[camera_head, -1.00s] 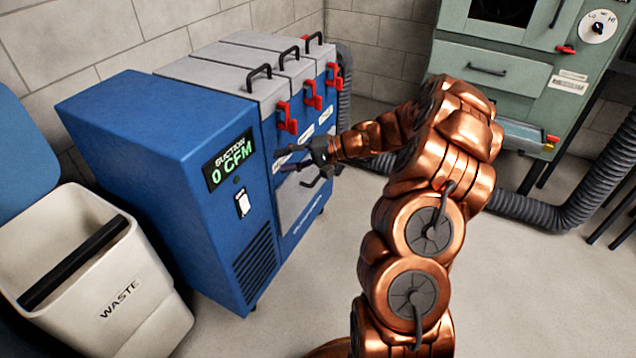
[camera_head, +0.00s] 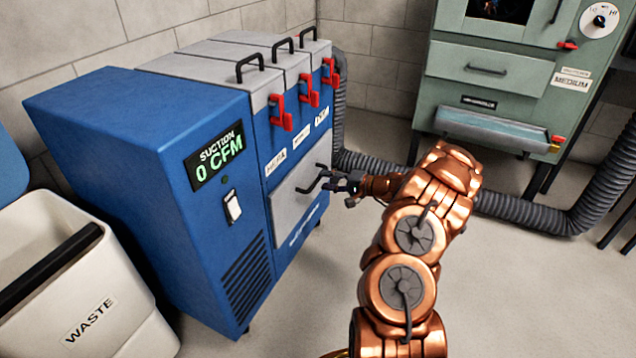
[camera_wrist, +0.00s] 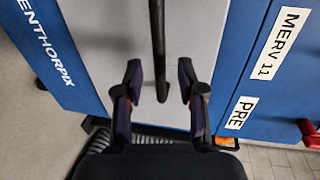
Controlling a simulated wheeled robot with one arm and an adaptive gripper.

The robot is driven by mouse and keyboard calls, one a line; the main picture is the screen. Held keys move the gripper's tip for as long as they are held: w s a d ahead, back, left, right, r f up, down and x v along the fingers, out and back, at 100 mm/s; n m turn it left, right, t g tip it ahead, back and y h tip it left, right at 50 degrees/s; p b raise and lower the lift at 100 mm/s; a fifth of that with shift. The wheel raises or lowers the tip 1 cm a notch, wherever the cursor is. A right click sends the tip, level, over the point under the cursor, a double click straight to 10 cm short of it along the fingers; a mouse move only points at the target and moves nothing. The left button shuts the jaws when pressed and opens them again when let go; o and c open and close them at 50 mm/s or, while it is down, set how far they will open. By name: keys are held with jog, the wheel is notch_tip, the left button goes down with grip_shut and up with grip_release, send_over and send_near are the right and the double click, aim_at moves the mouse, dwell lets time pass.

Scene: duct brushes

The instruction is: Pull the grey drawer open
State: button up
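The grey drawer (camera_head: 288,213) is a light grey front panel low on the blue suction unit. It looks shut, flush with the blue casing. Its black bar handle (camera_head: 312,180) stands out from the panel. In the wrist view the grey front (camera_wrist: 198,45) fills the middle and the handle (camera_wrist: 158,45) runs down from the top edge. My gripper (camera_head: 340,182) is in front of the drawer at the handle. In the wrist view my gripper (camera_wrist: 160,88) is open, with the handle's bar between its two fingertips and a visible gap on each side.
The blue suction unit (camera_head: 130,150) has red latches (camera_head: 281,112) above the drawer. A white waste bin (camera_head: 110,285) stands at left. A green cabinet (camera_head: 480,90) stands at back right, with a ribbed hose (camera_head: 530,215) along the floor.

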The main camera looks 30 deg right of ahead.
aim_at(319, 179)
jog(key=shift+b+x, duration=0.4)
jog(key=shift+x, duration=1.45)
grip_shut()
